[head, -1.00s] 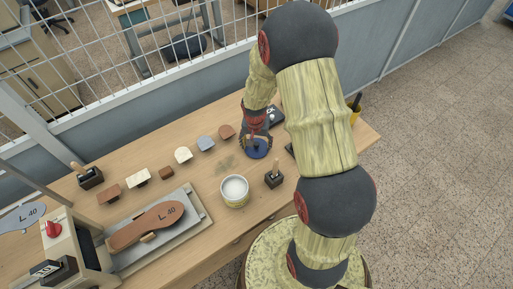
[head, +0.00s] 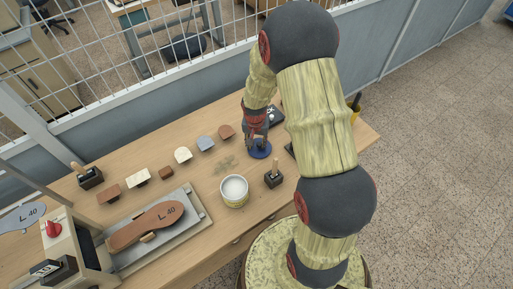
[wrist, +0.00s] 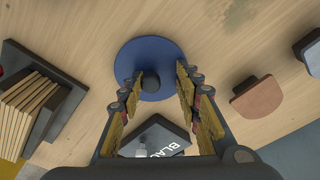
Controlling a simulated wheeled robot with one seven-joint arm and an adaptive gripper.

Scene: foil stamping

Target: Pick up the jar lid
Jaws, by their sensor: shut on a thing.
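The jar lid is a round blue disc (head: 262,154) with a dark knob, near the back right of the workbench. In the wrist view, the lid (wrist: 148,51) shows its knob (wrist: 150,81) between the fingertips. My gripper (head: 257,137) points down over the lid and is shut on its knob; it also shows in the wrist view (wrist: 157,84). I cannot tell whether the lid touches the bench. An open white jar (head: 235,190) stands upright nearer the bench's front edge.
A stamp with a wooden handle (head: 274,175) stands right of the jar. A black box with white lettering (wrist: 168,138) and a dark holder of wooden strips (wrist: 28,105) are close to my gripper. Several small sample pieces (head: 183,155) line the bench on the left.

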